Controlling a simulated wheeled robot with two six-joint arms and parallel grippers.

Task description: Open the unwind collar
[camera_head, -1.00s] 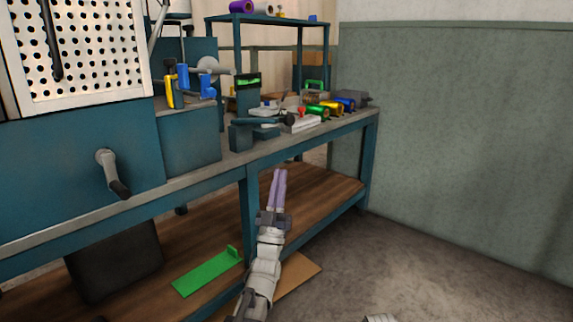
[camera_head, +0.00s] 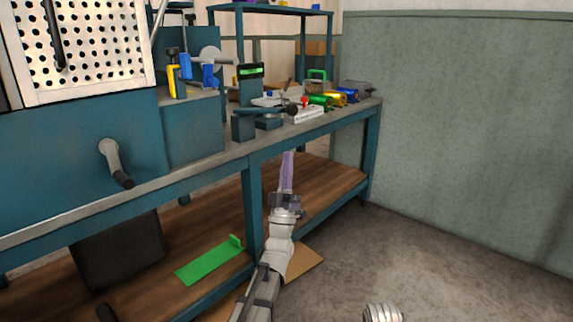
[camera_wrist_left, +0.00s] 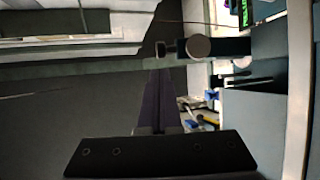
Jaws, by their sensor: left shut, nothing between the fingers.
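I cannot tell for sure which part is the unwind collar. A pale grey disc (camera_head: 210,54) on a shaft stands on the machine at the left of the bench, with a blue lever (camera_head: 209,74) and a yellow lever (camera_head: 174,82) beside it. My left gripper (camera_head: 288,156) is in front of the bench, below its top edge, apart from these parts. Its purple fingers are together and empty. They also show in the left wrist view (camera_wrist_left: 160,76), where a round grey knob (camera_wrist_left: 198,47) appears beyond the tips.
The bench's front rail (camera_head: 215,161) runs behind my left arm. On the bench stand a teal post with a green display (camera_head: 250,71), a white block (camera_head: 307,115) and green, yellow and blue rolls. A green plate (camera_head: 208,262) lies on the lower shelf.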

